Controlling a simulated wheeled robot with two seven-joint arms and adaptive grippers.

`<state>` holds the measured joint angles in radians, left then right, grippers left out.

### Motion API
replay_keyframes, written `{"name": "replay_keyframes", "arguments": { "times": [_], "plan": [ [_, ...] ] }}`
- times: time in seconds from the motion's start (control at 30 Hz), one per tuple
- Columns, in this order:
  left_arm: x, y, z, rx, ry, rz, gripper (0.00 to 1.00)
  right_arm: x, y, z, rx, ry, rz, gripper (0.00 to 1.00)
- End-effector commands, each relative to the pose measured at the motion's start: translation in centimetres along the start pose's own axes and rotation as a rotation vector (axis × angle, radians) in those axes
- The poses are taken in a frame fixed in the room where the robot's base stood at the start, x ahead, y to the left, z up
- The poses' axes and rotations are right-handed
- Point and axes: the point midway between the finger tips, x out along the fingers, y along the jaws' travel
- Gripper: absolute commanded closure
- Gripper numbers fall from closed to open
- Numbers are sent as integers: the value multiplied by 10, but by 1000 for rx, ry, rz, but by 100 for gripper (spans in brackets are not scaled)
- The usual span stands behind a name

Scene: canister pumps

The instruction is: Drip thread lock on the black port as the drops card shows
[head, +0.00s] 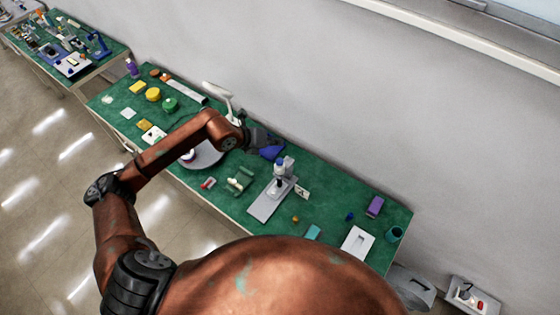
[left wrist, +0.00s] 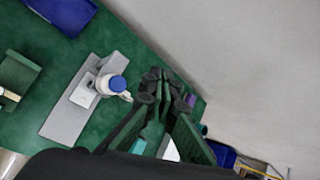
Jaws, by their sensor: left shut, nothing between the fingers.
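A white bottle or pump with a blue cap (head: 281,162) stands upright on a grey base plate (head: 262,208). It also shows in the left wrist view (left wrist: 118,84). A small dark spot shows below it, but I cannot tell whether this is the black port. A small white card with dark marks (head: 302,192) stands right of the plate; its marks are too small to read. My left gripper (head: 264,140) is above the table, behind and left of the bottle in the head view. In the left wrist view its fingers (left wrist: 158,78) are shut and empty. I cannot pick out the thread lock.
A blue tray (head: 271,152) lies near the left gripper. A green holder (head: 239,180) stands left of the plate. A white tray (head: 357,243), a purple box (head: 375,206) and a teal cup (head: 394,233) are at the right end. The wall runs along the back.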

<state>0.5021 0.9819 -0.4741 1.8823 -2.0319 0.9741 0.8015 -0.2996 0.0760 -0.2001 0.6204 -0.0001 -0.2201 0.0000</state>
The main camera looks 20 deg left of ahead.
Motion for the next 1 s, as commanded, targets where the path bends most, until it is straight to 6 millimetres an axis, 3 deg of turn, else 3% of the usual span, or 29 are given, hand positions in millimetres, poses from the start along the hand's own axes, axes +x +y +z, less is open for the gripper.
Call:
{"name": "replay_keyframes", "arguments": {
  "times": [0.27,0.8,1.0],
  "plan": [
    [6,4,-5,-1,2,-1,100,5,3,2,-1,-1,3,100],
    [54,39,-40,-1,2,-3,100,44,4,8,-3,-5,6,100],
    [62,44,-46,-1,1,-3,100,51,4,10,-2,-6,5,100]
  ]
}}
